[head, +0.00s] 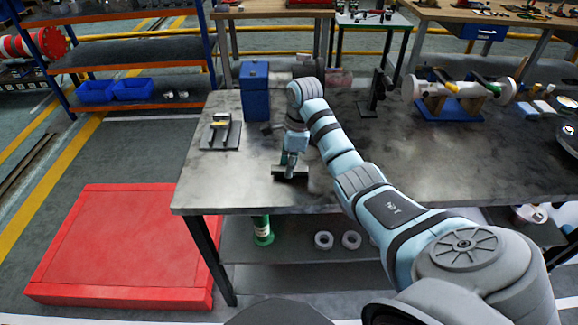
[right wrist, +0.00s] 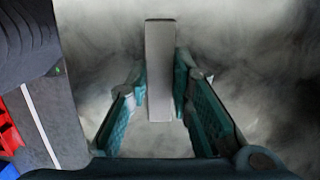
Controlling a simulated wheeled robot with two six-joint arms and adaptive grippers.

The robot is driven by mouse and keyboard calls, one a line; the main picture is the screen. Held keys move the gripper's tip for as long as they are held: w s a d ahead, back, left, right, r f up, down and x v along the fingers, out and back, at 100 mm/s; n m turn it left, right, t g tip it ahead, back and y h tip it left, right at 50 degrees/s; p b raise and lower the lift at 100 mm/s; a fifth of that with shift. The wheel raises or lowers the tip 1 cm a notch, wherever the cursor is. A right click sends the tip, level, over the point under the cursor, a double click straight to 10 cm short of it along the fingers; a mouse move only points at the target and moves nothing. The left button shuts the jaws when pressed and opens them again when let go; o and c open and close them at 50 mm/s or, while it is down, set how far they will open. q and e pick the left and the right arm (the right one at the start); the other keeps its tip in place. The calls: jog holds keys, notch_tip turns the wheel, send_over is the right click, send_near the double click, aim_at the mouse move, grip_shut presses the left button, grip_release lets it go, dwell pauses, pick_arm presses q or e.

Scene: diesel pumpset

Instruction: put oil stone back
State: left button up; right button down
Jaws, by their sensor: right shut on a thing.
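The oil stone, a plain pale grey bar (right wrist: 160,62), stands out lengthwise between the fingers of my right gripper in the right wrist view. My right gripper (right wrist: 160,92) is shut on its sides, and the stone's far end sticks out beyond the fingertips. In the head view the right gripper (head: 290,172) points down over the front left part of the grey workbench (head: 240,188). I cannot tell whether the stone touches the bench top. The stone is hard to make out in the head view. My left gripper is not in view.
A black stand (head: 376,92) and a pale cylinder on a blue base (head: 450,105) are to the right. The front left bench top is clear.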

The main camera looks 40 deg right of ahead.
jog(key=shift+w+f, duration=0.15)
jog(key=shift+f, duration=0.15)
jog(key=c, duration=1.4)
grip_release()
jog(key=shift+r, duration=0.1)
jog(key=shift+c, duration=0.2)
jog(key=shift+f+b, duration=0.2)
jog(key=shift+b, duration=0.3)
notch_tip(320, 180, up, 6)
jog(key=p, duration=0.3)
jog(key=shift+w+r, duration=0.15)
notch_tip(320, 180, up, 8)
jog(key=d+p, duration=0.1)
jog(key=p, duration=0.8)
jog(key=shift+s+r, duration=0.25)
jog(key=shift+s, duration=0.15)
